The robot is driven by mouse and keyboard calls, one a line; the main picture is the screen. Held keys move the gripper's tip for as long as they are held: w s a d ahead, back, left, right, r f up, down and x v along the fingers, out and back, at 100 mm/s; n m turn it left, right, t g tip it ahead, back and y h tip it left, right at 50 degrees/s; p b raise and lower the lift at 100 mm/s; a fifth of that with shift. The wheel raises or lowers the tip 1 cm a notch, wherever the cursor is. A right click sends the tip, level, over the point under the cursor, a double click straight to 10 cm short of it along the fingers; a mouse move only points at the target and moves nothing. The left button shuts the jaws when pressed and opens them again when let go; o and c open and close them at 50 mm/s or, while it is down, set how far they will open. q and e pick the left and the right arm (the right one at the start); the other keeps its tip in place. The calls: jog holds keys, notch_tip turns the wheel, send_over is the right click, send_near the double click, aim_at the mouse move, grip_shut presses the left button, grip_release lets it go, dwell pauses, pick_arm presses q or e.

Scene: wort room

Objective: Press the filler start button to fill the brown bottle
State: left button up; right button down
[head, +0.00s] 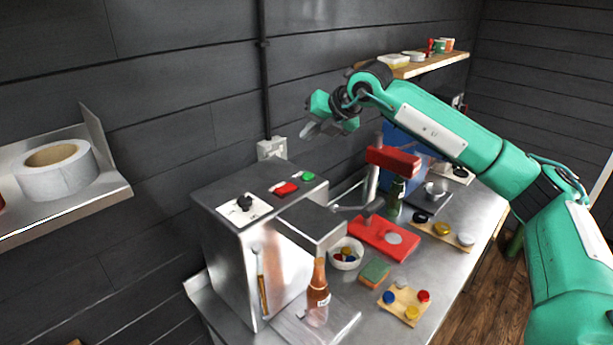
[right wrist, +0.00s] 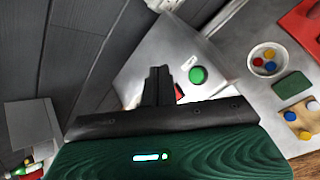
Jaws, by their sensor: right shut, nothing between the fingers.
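My right gripper (head: 307,131) is shut and empty, raised above the filler's top and apart from the buttons. In the right wrist view its closed fingers (right wrist: 158,84) appear left of the green button (right wrist: 197,75), partly covering the red button (right wrist: 180,92). My left gripper is not in view.
A red capper (head: 385,238), a bowl of caps (head: 346,253), a sponge (head: 374,272) and a wooden board with caps (head: 405,304) stand right of the filler. A wall socket (head: 271,148) is behind it. A shelf with a tape roll (head: 55,172) is at left.

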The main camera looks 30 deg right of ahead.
aim_at(311, 176)
notch_tip(311, 176, down, 4)
jog(key=shift+s+d+r+b, duration=0.15)
jog(key=shift+r+b, duration=0.1)
jog(key=shift+b, duration=0.3)
notch_tip(311, 176, down, 4)
jog(key=shift+r+b, duration=0.15)
jog(key=shift+b, duration=1)
jog(key=shift+f+b, duration=0.35)
jog(key=shift+f, duration=0.05)
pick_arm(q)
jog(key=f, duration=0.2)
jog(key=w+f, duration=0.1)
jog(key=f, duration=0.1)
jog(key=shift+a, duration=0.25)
pick_arm(e)
jog(key=shift+r, duration=0.1)
pick_arm(q)
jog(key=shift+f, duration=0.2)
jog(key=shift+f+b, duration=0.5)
jog(key=shift+b, duration=0.1)
pick_arm(e)
jog(key=shift+f, duration=0.45)
